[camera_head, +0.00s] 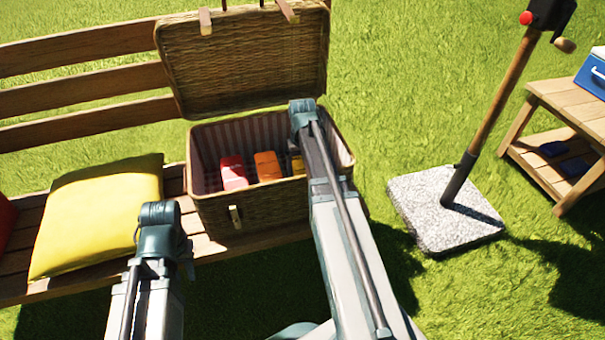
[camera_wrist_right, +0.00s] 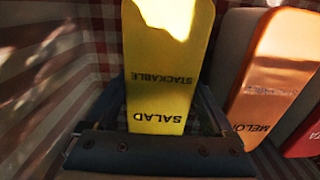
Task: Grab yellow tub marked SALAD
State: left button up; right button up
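The yellow tub marked SALAD (camera_wrist_right: 160,85) stands in the picnic basket (camera_head: 255,208). Its lettering is upside down in the right wrist view. In the head view only a sliver of the tub (camera_head: 298,164) shows beside my right arm. My right gripper (camera_wrist_right: 161,95) reaches down into the basket with one finger on each side of the tub. The fingers look open, with narrow gaps beside the tub low down; whether the tips touch it is hard to tell. My left gripper (camera_head: 188,262) is outside the basket, in front of the bench, its fingers mostly hidden.
An orange MELON tub (camera_head: 267,166) and a red tub (camera_head: 232,172) stand beside the yellow one. The open lid (camera_head: 245,60) rises behind. A yellow cushion (camera_head: 98,215) lies left on the bench. A post on a stone base (camera_head: 440,205) stands right.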

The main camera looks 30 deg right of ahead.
aim_at(302, 165)
grip_shut()
notch_tip(302, 165, up, 10)
jog(key=p, duration=1)
